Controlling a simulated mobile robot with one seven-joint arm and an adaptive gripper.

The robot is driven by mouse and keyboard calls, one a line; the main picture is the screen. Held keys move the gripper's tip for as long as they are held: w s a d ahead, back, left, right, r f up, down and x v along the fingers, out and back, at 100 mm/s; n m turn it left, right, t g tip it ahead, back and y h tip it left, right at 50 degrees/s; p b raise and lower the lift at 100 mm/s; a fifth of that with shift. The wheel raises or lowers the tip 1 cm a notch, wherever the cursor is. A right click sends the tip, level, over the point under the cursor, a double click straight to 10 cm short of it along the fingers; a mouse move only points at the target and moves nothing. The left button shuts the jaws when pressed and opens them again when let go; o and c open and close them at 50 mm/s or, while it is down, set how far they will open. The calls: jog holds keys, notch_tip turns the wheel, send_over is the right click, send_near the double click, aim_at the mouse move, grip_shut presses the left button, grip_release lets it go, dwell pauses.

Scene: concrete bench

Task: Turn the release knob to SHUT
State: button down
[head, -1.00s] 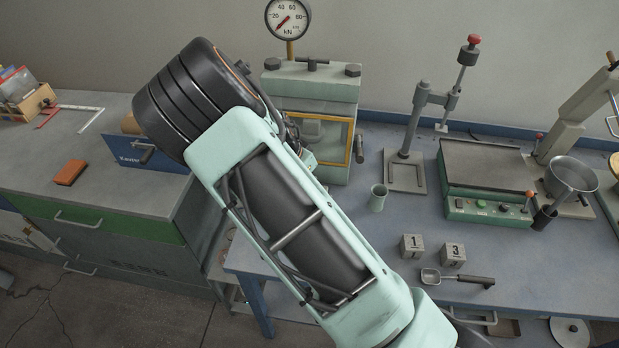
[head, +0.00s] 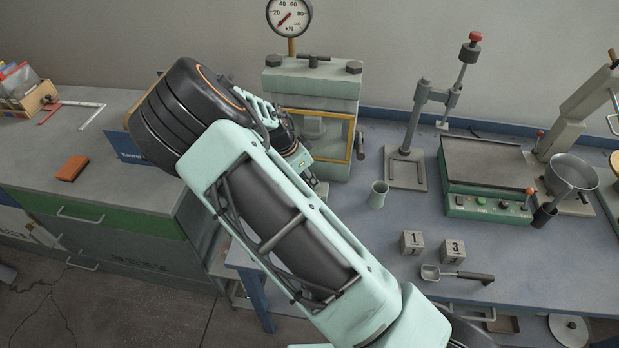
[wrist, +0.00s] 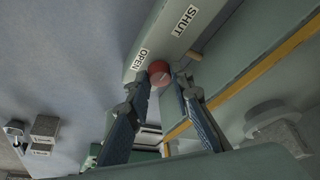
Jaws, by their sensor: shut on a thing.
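The release knob (wrist: 158,71) is a red round knob on the side of the grey-green press (head: 312,82), seen in the wrist view. A white OPEN label (wrist: 141,60) is close by the knob, and a SHUT label (wrist: 185,20) is farther up the same face. My gripper (wrist: 160,75) has a finger on each side of the knob and is shut on it. The knob's pointing direction is not clear. In the head view my arm hides the knob and most of the gripper at the press's lower left.
A dial gauge (head: 289,16) stands above the press. A small green cup (head: 378,194), blocks numbered 1 (head: 411,243) and 3 (head: 453,252), and a scoop (head: 458,275) lie on the bench to the right. A stand (head: 406,172) is behind the cup. A brown brick (head: 72,168) lies at left.

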jog(key=c, duration=1.7)
grip_release()
jog(key=shift+f, duration=0.1)
jog(key=v, duration=1.2)
jog(key=shift+w, duration=0.1)
